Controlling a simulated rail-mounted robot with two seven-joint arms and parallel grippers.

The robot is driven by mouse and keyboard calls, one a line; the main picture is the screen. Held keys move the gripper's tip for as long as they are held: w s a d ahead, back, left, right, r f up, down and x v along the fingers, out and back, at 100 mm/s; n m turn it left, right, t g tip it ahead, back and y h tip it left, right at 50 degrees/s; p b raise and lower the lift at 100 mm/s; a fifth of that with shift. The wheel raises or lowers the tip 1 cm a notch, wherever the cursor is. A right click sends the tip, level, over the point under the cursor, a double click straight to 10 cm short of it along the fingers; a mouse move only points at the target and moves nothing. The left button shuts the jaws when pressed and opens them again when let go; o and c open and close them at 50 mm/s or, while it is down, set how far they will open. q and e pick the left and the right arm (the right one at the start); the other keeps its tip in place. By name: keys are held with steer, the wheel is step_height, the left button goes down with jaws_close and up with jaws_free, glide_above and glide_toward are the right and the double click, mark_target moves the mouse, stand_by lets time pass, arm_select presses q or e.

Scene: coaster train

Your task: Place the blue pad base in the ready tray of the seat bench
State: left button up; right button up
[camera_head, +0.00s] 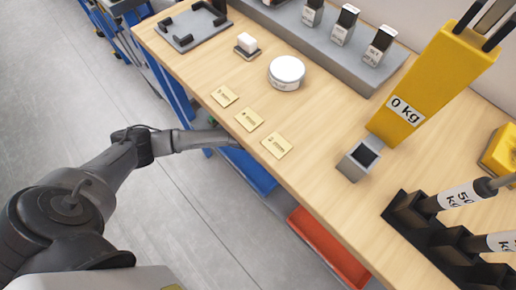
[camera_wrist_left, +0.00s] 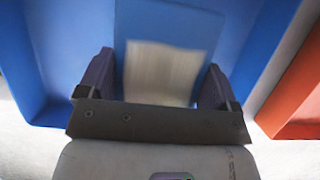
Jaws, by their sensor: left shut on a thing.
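My left arm reaches in under the front edge of the bench in the head view, and its gripper is hidden there below the top. In the left wrist view my left gripper (camera_wrist_left: 157,82) is shut on a flat blue piece with a pale square face (camera_wrist_left: 165,70), which looks like the blue pad base. The piece is between the two dark fingers, over or inside a blue bin (camera_wrist_left: 60,50). A grey tray with black corner brackets (camera_head: 186,40) lies at the far left of the wooden bench top; I cannot read a label on it. My right gripper is out of view.
A red bin (camera_head: 328,247) sits below the front edge.

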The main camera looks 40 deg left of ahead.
arm_select(q)
steer(key=shift+a+f+b, duration=0.2)
steer(key=shift+a+f, duration=0.2)
steer(key=shift+a, duration=0.2)
steer(key=shift+a+f+b, duration=0.2)
steer(key=shift+a+f, duration=0.15)
steer(key=shift+a, duration=0.2)
step_height(320, 180, down, 4)
steer(key=b, duration=0.2)
steer(key=shift+w+b, duration=0.1)
steer(key=shift+b, duration=0.2)
steer(key=o, duration=0.9)
steer(key=shift+f, duration=0.1)
